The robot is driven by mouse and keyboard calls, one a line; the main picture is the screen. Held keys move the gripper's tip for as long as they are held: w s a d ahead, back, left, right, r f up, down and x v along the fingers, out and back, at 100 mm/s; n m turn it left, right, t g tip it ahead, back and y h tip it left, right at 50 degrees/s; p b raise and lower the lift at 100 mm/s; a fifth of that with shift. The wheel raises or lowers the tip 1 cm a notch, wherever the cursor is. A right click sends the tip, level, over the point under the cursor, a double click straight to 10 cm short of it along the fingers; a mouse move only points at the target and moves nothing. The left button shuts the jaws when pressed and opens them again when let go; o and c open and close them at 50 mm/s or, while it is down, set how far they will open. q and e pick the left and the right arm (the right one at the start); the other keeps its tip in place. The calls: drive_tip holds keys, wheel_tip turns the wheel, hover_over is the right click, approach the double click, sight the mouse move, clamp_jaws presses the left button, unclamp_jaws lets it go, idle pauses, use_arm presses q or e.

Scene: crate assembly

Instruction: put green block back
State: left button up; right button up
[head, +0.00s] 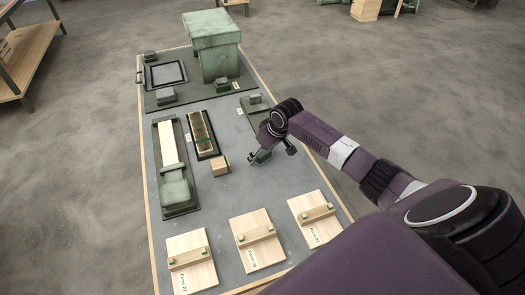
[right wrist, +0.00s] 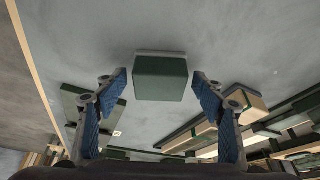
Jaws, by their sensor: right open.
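A dark green block (right wrist: 160,79) sits on the grey table top, ahead of and between the fingertips in the right wrist view. In the head view the green block (head: 263,156) is partly hidden beside the gripper. My right gripper (right wrist: 161,84) is open and empty, with one blue-padded finger on each side of the block and a gap to both. In the head view my right gripper (head: 256,153) is low over the table's right half. My left gripper is not in view.
A wooden block with a green edge (head: 220,166) stands left of my gripper, beside a dark tray (head: 213,148). A long green fixture (head: 180,210) lies further left. Labelled wooden boards (head: 262,259) line the near edge. A green machine (head: 212,30) stands at the far end.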

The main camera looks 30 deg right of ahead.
drive_tip(key=v, duration=1.2)
idle(0.3)
